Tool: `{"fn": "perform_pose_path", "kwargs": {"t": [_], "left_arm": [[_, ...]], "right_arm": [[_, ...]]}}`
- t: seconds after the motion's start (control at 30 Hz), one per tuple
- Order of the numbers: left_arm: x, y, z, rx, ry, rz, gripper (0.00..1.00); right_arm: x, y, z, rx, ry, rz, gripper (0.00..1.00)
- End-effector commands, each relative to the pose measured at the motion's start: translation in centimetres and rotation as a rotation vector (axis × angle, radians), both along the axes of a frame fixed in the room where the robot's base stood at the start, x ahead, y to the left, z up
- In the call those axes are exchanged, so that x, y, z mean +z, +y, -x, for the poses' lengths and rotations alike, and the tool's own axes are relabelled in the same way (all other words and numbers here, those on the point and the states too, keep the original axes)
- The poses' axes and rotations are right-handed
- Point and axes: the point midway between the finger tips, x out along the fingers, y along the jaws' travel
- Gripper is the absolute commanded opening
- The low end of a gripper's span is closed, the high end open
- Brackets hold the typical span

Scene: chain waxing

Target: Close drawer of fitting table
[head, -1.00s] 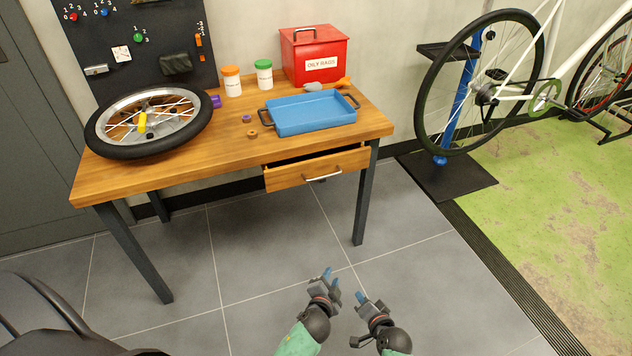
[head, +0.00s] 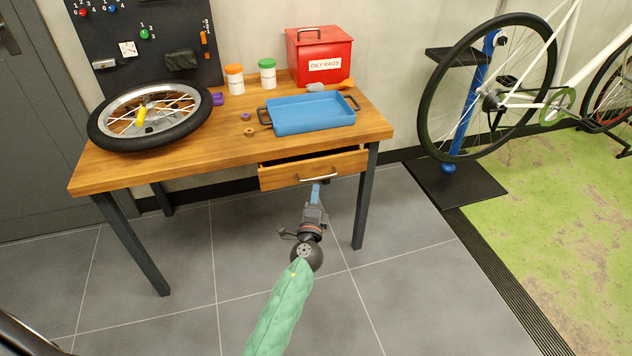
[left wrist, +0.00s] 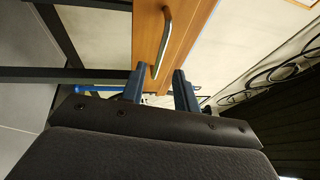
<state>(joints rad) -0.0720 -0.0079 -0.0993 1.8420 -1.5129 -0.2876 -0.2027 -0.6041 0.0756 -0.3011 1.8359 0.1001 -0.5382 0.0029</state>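The wooden fitting table (head: 100,178) has a drawer (head: 280,179) under its right half. The drawer is partly pulled out, with a dark gap above its front. A metal bar handle (head: 320,177) is on the drawer front. My left gripper (head: 316,188) is just in front of and below the handle. In the left wrist view, the fingers (left wrist: 160,84) are apart, with the handle (left wrist: 165,35) and drawer front (left wrist: 146,40) just beyond them. I cannot tell whether they touch the handle. My right gripper is out of view.
On the table are a bicycle wheel (head: 104,137), a blue tray (head: 312,116), two jars and a red box (head: 318,48). A bicycle on a blue stand (head: 465,120) is at the right. The grey floor before the table is clear.

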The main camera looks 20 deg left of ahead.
Motion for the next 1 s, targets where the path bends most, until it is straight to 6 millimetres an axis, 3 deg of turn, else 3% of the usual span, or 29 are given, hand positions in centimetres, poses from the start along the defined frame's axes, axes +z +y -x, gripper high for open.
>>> {"fn": "perform_pose_path", "kwargs": {"t": [0.33, 0.77, 0.8, 0.93, 1.0], "left_arm": [[0.9, 0.8, -4.5, -0.001, 0.0, 0.001, 0.31], [0.9, 1.1, -5.5, -0.001, 0.001, 0.002, 0.31], [0.9, 1.1, -5.5, -0.001, 0.001, 0.002, 0.29], [0.9, 1.1, -5.5, -0.001, 0.001, 0.002, 0.03], [0.9, 1.1, -5.5, -0.001, 0.001, 0.002, 0.0]], "right_arm": [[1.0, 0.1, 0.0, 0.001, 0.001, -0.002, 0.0], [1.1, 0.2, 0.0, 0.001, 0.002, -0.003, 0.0], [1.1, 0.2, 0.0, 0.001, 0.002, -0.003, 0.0], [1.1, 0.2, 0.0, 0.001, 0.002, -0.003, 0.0], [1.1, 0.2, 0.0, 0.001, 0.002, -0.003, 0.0]]}}
